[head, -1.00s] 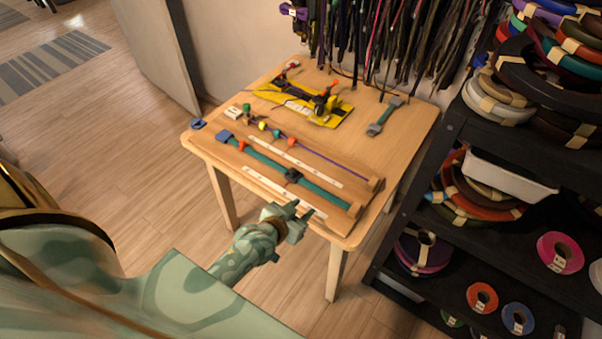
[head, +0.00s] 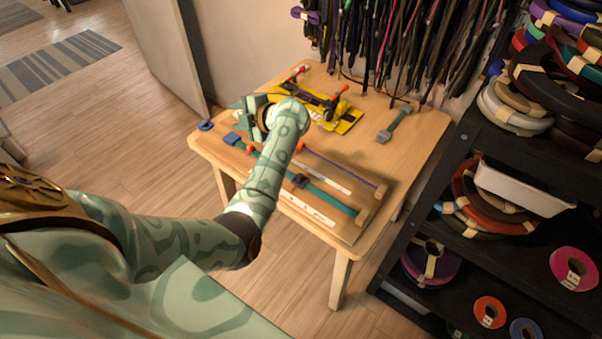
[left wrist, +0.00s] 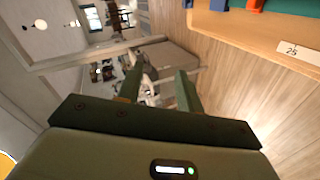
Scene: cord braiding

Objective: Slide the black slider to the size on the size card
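The black slider (head: 300,180) sits on the teal cord (head: 325,196), which runs along the board on the table. A white marked strip (head: 306,211) lies in front of that cord. My left gripper (head: 250,110) is above the table's left side, beyond the cord's blue end block (head: 232,139) and away from the slider. In the left wrist view its two fingers (left wrist: 158,78) are apart with nothing between them. That view also shows the strip (left wrist: 299,52) with the number 25. I cannot make out a size card; my gripper and forearm cover that part of the table.
A yellow mat (head: 345,123) with tools lies at the back of the table (head: 415,145). A purple cord (head: 340,170) and a second white strip (head: 322,171) lie behind the teal cord. A black shelf (head: 465,150) with coils stands at the right.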

